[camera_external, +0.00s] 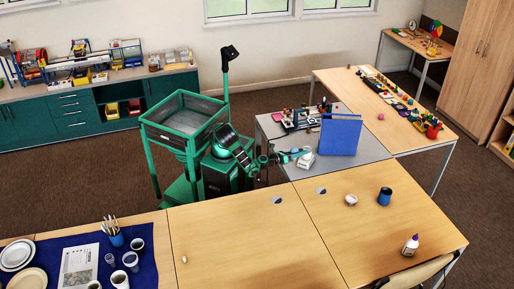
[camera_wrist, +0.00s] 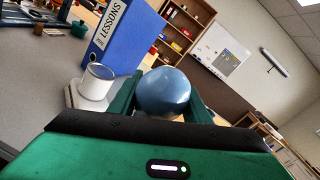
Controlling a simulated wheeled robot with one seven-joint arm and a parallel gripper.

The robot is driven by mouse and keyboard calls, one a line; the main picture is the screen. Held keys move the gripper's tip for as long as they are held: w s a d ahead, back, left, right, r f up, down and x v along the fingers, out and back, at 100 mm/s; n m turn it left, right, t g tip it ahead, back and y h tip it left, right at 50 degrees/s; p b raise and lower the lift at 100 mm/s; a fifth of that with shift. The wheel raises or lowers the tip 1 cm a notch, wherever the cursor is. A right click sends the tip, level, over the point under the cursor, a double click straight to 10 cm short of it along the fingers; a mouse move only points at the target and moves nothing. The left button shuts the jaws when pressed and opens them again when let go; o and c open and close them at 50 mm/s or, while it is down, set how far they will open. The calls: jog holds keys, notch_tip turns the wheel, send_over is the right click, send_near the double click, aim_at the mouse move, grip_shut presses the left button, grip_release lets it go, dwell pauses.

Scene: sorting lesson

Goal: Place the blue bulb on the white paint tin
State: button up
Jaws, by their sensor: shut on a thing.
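The blue bulb (camera_wrist: 163,92) is round and sits between the two green fingers of my gripper (camera_wrist: 164,98), which is shut on it. The white paint tin (camera_wrist: 97,82) stands upright just left of the bulb in the wrist view, on a pale flat block. The bulb and the tin look apart. In the external view the white tin (camera_external: 306,161) is on the grey table, right beside my gripper (camera_external: 288,157), and the bulb shows only as a small blue spot.
A blue LESSONS binder (camera_wrist: 122,35) stands behind the tin; it also shows in the external view (camera_external: 341,136). A dark rack of small items (camera_external: 303,118) is at the table's back.

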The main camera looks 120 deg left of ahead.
jog(key=s+a+r, duration=0.2)
jog(key=a+r, duration=0.1)
jog(key=a, duration=0.6)
jog(key=s+a+r, duration=0.2)
jog(key=a+r, duration=0.1)
jog(key=a, duration=0.5)
jog(key=s+a+r, duration=0.2)
jog(key=a+r, duration=0.1)
jog(key=a, duration=0.6)
jog(key=w+d+f, duration=0.7)
jog(key=w+f, duration=0.1)
jog(key=f, duration=0.3)
jog(key=shift+d+g+y, duration=0.3)
jog(key=shift+d+g, duration=0.1)
jog(key=o, duration=0.8)
